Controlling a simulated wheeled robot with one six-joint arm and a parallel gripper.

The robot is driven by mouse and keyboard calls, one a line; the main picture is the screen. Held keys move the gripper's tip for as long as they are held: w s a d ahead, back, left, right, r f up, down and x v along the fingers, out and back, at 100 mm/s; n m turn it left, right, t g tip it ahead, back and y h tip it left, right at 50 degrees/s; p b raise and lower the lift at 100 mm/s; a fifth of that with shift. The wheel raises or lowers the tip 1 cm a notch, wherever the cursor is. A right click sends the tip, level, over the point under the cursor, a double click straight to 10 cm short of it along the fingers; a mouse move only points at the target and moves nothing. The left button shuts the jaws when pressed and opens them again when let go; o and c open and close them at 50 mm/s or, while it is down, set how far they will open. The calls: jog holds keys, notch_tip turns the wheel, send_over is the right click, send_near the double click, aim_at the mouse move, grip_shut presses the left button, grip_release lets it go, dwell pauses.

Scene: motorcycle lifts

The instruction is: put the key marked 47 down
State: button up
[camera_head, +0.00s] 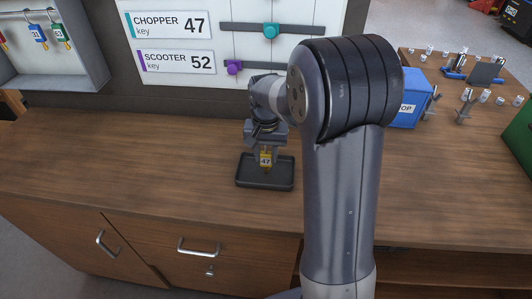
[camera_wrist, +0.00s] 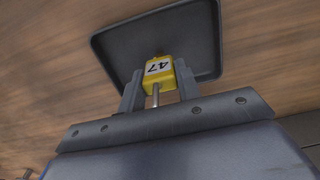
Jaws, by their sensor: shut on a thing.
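The key marked 47 (camera_head: 265,160) has a yellow tag with a white label. It also shows in the wrist view (camera_wrist: 159,72), with a thin metal shaft below the tag in the picture. My gripper (camera_head: 265,152) is shut on the key's tag, with one finger on each side. It is over a small dark rectangular tray (camera_head: 245,183) on the wooden counter. The tray's raised rim (camera_wrist: 101,58) shows around the tag in the wrist view. I cannot tell whether the key touches the tray floor.
The wall board (camera_head: 178,62) reads chopper key 47 and scooter key 52. An open key cabinet (camera_head: 60,75) hangs at left. A blue box (camera_head: 407,112) and small metal parts (camera_head: 470,72) stand at right. The counter (camera_head: 120,165) left of the tray is clear.

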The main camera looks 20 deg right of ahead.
jog(key=shift+f, duration=0.2)
jog(key=o, duration=1)
jog(key=shift+r, duration=0.1)
notch_tip(320, 180, up, 12)
jog(key=shift+r, duration=0.15)
